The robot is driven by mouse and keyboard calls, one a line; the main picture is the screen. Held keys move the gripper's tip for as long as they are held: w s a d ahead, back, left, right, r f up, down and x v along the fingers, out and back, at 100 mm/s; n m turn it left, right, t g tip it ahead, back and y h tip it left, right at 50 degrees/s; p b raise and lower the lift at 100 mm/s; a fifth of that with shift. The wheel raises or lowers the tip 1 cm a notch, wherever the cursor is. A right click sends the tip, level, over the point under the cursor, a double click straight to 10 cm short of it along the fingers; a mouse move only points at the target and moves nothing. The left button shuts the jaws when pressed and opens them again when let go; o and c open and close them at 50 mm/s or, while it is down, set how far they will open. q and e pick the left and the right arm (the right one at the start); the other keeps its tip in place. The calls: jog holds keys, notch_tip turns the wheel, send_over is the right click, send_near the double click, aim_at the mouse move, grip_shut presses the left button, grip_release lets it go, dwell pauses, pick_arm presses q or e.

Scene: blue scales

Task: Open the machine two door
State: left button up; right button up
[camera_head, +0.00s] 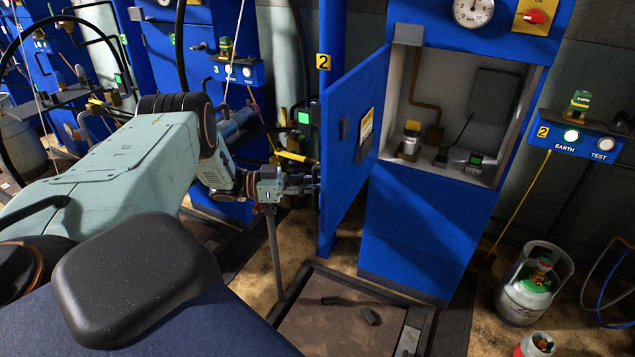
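The machine two cabinet (425,225) is blue and stands right of centre. Its door (345,165) stands open, swung out to the left of the opening, so the pale interior shows. My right gripper is not in view.
A yellow "2" sign (323,62) hangs behind the door. Inside the cabinet are a pipe, a small canister (410,138) and a dark box. An EARTH/TEST panel (585,141) is at right. A gas cylinder (528,285) stands on the floor. A low framed pit (335,318) lies in front.

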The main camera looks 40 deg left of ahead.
pick_arm(q)
jog(key=shift+o, duration=1.4)
jog(key=shift+s, duration=0.1)
jog(key=shift+o, duration=0.3)
jog(key=shift+w, duration=0.2)
jog(key=v, duration=1.2)
